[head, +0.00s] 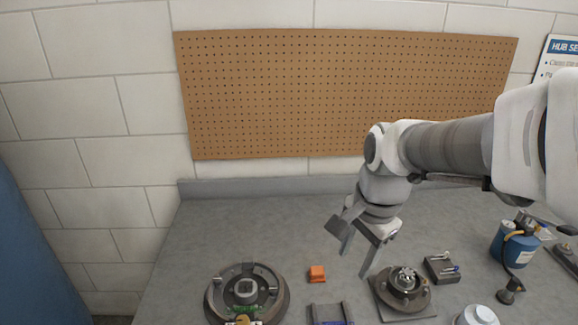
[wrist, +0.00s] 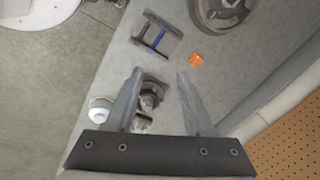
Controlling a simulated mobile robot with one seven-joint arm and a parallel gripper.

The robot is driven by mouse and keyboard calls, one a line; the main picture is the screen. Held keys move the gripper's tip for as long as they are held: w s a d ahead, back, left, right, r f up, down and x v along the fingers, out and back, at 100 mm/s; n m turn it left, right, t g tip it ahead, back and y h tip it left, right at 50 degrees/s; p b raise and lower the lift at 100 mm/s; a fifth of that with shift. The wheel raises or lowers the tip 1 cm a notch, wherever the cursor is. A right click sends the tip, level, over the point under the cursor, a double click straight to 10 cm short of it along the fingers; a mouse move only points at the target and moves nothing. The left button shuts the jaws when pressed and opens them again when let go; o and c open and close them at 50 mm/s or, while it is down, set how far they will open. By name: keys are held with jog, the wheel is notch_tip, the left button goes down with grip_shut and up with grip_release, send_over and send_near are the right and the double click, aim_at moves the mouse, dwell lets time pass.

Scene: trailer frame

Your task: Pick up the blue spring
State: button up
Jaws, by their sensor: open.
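A thin blue piece, which looks like the blue spring (wrist: 158,40), sits between the two dark rails of a small holder (wrist: 148,28) at the top of the wrist view. In the head view only a sliver of blue shows at the bottom edge, between the rails of the holder (head: 318,312). My gripper (head: 356,261) is open and empty above the bench, behind and to the right of the holder.
An orange block (head: 317,273) lies behind the holder. A round drum assembly (head: 281,300) stands left, a hub on a plate (head: 428,312) right. Farther right are a dark tray (head: 432,272) and a blue canister (head: 513,252). A pegboard (head: 340,90) hangs on the wall.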

jog(key=w+f+m+g+b, duration=0.25)
jog(key=w+f+m, duration=0.3)
jog(key=f, duration=0.35)
jog(key=b, duration=0.3)
send_over(336, 323)
jog(key=shift+m+t+h, duration=0.3)
jog(key=shift+m+t, duration=0.05)
jog(key=shift+m, duration=0.1)
jog(key=f, duration=1.2)
jog(key=shift+w+d+f, duration=0.15)
jog(key=shift+w+d, duration=0.1)
jog(key=shift+d, duration=0.05)
jog(key=f, duration=0.4)
jog(key=shift+s+a+b, duration=0.25)
jog(key=shift+a+b, duration=0.05)
jog(key=shift+b, duration=0.05)
jog(key=shift+f, duration=0.65)
grip_shut()
